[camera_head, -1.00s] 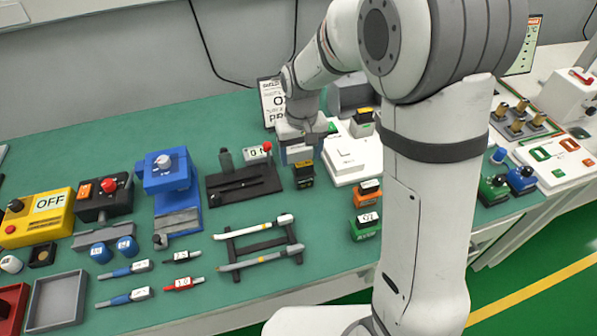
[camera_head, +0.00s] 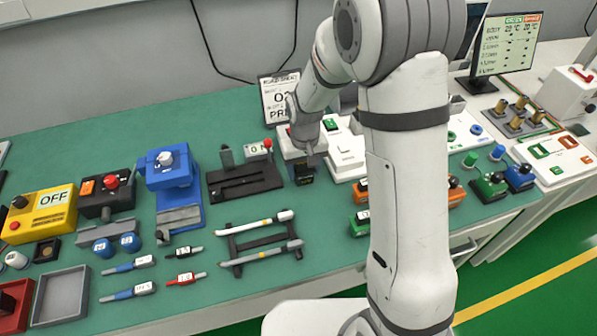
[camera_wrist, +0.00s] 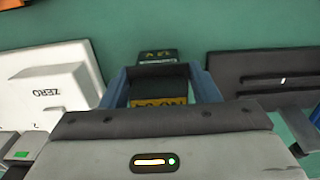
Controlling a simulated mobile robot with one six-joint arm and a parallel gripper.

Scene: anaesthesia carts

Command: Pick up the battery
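The battery (camera_head: 303,176) is a small dark block with a yellow-orange label. In the head view it is low at my gripper (camera_head: 303,158), right of the black slide-switch unit. In the wrist view the battery (camera_wrist: 158,88) lies between the two blue fingers of my gripper (camera_wrist: 160,78), its yellow label towards the palm. The fingers stand apart, one on each side of it. Contact is hard to make out, and the battery's lower part is hidden.
The black switch unit (camera_head: 243,180) is close on the left; the white scale marked ZERO (camera_head: 345,160) is close on the right. Orange and green blocks (camera_head: 359,221) stand nearer the front, partly behind my arm. A sign (camera_head: 279,98) stands behind. Green table is bare in front of the battery.

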